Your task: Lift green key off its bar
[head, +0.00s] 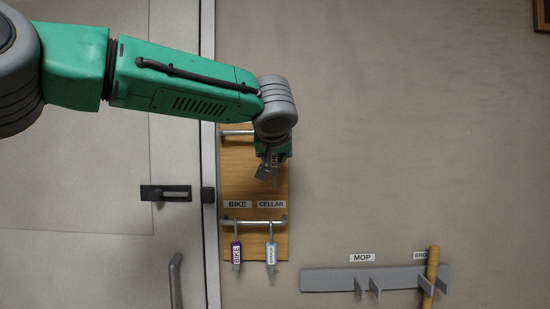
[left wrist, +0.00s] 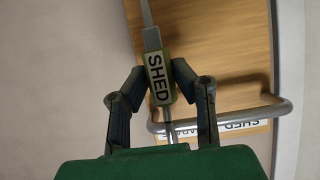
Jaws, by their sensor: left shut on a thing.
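The green key (left wrist: 172,88) has a white SHED tag and sits between the fingers of my left gripper (left wrist: 158,76), which is shut on it. In the left wrist view its thin end reaches down to the metal bar (left wrist: 262,112). I cannot tell whether its loop is still around the bar or only in front of it. In the head view my left gripper (head: 268,170) is in front of the wooden board (head: 235,170), below the upper bar (head: 236,132); the key is mostly hidden there. My right gripper is not in view.
The lower bar (head: 253,222) holds a purple BIKE key (head: 236,252) and a pale blue key (head: 271,252) below the BIKE and CELLAR labels. A grey rack (head: 325,281) with a wooden handle (head: 431,275) is at the lower right.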

